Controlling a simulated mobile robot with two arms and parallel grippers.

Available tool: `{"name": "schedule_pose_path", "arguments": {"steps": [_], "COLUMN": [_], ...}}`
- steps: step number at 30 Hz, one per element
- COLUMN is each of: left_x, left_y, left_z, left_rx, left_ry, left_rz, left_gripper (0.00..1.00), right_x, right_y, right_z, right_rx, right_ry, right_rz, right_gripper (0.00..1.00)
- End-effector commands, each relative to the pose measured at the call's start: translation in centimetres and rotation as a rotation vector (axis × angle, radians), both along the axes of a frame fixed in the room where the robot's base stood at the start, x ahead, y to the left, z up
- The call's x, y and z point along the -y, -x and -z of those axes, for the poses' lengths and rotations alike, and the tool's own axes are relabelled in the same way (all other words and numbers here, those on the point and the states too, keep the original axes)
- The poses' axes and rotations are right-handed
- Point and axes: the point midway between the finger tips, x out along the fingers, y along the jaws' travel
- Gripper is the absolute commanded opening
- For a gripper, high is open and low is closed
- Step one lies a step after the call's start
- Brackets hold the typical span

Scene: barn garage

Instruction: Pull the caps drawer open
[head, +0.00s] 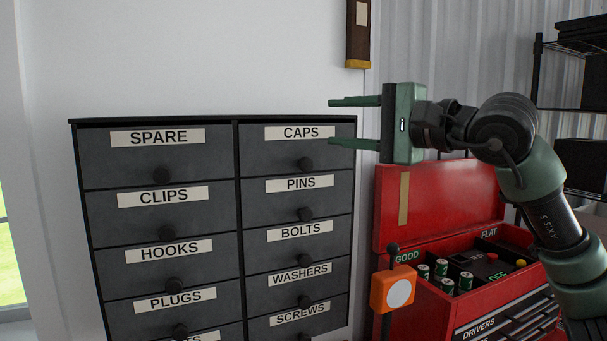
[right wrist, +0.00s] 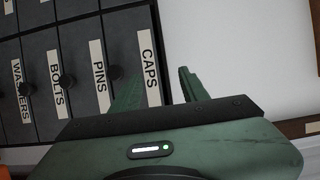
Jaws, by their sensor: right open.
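The caps drawer (head: 278,153) is the top drawer of the right column in a dark grey cabinet. It is shut flush, with a white CAPS label and a round dark knob (head: 305,164). It also shows in the right wrist view (right wrist: 134,48), turned on its side. My right gripper (head: 335,121) is open and empty, its two green fingers pointing left near the cabinet's upper right corner. In the right wrist view one finger overlaps the CAPS drawer front, hiding part of it, and the other is past the cabinet's edge. My left gripper is not in view.
Drawers labelled PINS (head: 270,199), BOLTS and others lie below; SPARE (head: 150,161) is to the left. A red tool chest (head: 440,195) with its lid up stands right of the cabinet, with an orange device (head: 380,290) at its left front. A white wall is behind.

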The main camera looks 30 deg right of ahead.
Motion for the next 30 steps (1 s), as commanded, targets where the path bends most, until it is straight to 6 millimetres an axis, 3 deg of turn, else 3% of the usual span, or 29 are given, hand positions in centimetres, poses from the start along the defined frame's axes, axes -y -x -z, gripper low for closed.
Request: {"name": "schedule_pose_path", "arguments": {"steps": [9, 17, 23, 30], "left_x": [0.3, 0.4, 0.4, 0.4], "left_y": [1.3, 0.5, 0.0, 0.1], "left_z": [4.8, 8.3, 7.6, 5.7], "left_rx": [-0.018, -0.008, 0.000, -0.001], "left_ry": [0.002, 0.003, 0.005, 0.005], "left_rz": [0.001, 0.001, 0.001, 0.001], "left_gripper": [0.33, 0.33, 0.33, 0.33], "right_x": [0.1, 0.0, -0.4, -1.7], "right_y": [0.1, 0.1, -1.1, -4.8], "right_z": [4.7, 8.2, 8.1, 7.9], "right_rx": [0.001, 0.001, 0.001, -0.001], "right_ry": [0.000, 0.000, -0.001, -0.001], "right_rz": [0.001, 0.001, -0.001, -0.002], "right_gripper": [0.45, 0.45, 0.45, 0.45]}}
